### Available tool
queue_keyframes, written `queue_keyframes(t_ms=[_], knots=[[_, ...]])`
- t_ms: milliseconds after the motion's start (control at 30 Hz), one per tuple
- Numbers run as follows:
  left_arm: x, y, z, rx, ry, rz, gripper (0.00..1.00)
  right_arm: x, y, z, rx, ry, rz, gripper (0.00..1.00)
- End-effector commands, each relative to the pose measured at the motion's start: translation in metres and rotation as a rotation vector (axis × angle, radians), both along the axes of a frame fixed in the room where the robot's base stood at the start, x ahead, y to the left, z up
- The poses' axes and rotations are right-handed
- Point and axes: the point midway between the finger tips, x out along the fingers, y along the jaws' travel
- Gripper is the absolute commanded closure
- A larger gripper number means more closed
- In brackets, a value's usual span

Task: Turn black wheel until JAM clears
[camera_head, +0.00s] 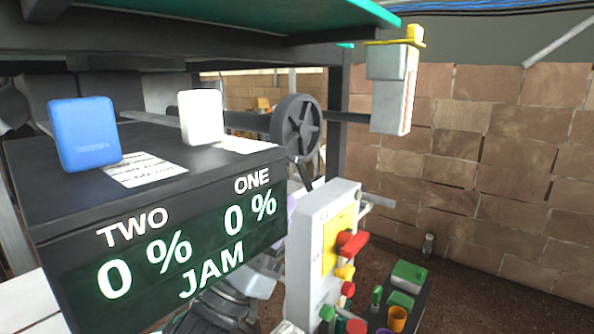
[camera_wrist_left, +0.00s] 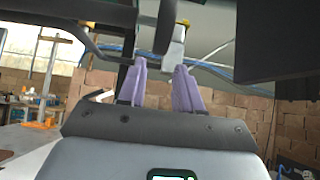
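The black wheel (camera_head: 297,128) is a spoked wheel standing upright behind the right end of the display box. The dark display (camera_head: 190,255) reads TWO 0 %, ONE 0 % and JAM. My left gripper is mostly hidden in the head view; only a lavender sliver (camera_head: 292,207) shows below the wheel. In the left wrist view, the lavender fingers of my left gripper (camera_wrist_left: 161,70) stand apart with nothing between them. A dark rounded edge (camera_wrist_left: 166,26), possibly the wheel seen edge-on, is just above the fingertips. My right gripper is not in view.
A blue block (camera_head: 84,133) and a white block (camera_head: 201,116) stand on the display box beside paper labels. A grey control box (camera_head: 318,260) with a red handle (camera_head: 352,246) stands right of the display. A grey post-like unit (camera_head: 395,90) hangs right of the wheel.

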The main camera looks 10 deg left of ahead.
Motion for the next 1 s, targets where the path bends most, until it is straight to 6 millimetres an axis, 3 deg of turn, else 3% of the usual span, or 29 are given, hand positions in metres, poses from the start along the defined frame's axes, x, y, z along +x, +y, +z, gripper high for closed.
queue_keyframes(t_ms=[167,600,1000], knots=[[0.007,-0.004,0.016,0.002,-0.013,0.004,0.66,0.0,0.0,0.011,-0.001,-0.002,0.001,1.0],[0.048,-0.03,0.064,0.001,-0.01,0.004,0.66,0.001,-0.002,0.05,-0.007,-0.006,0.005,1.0],[0.063,-0.04,0.077,0.002,-0.011,0.004,0.66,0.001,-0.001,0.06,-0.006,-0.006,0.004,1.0]])
